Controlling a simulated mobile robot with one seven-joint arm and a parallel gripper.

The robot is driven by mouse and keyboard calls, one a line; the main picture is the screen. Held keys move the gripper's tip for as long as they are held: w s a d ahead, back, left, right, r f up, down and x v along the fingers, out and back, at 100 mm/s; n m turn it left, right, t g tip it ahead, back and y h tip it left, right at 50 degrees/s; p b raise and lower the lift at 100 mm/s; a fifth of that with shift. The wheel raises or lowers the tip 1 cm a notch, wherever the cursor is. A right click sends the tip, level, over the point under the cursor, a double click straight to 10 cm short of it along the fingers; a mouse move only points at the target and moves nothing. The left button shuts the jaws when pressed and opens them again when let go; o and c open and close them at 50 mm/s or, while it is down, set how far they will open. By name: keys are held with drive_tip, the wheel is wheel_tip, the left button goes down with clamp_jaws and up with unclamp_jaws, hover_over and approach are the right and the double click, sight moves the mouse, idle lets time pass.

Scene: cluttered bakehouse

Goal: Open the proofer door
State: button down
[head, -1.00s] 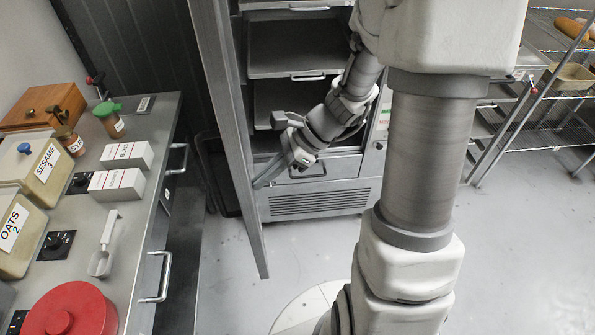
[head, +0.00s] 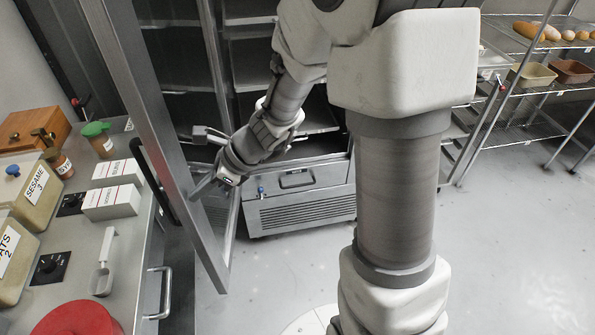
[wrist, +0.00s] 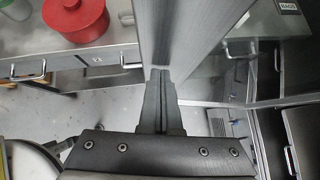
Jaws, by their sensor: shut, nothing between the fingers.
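The proofer door (head: 165,130) is a tall metal-framed panel with a glass-like pane. It stands swung well out from the proofer (head: 300,212), and the shelves inside show. My gripper (head: 197,192) is shut and empty, at the inner side of the door near its lower part. In the wrist view the closed fingers (wrist: 160,76) point at the door's edge (wrist: 178,35). They look to be against it or very close; I cannot tell whether they touch.
A counter (head: 130,235) with oats and sesame bins, white boxes, a scoop and a red lidded pot (head: 78,320) is at left, close to the door. A wire rack (head: 530,90) with loaves stands at right. The grey floor (head: 500,240) between is clear.

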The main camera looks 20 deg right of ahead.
drive_tip(key=w+a+m, duration=0.1)
drive_tip(key=w+a, duration=0.3)
drive_tip(key=a, duration=0.6)
drive_tip(key=shift+a+t+b, duration=0.25)
drive_tip(key=shift+t+b, duration=0.05)
drive_tip(key=shift+t, duration=0.1)
drive_tip(key=shift+a+r, duration=0.2)
drive_tip(key=shift+r, duration=0.05)
drive_tip(key=shift+d, duration=0.2)
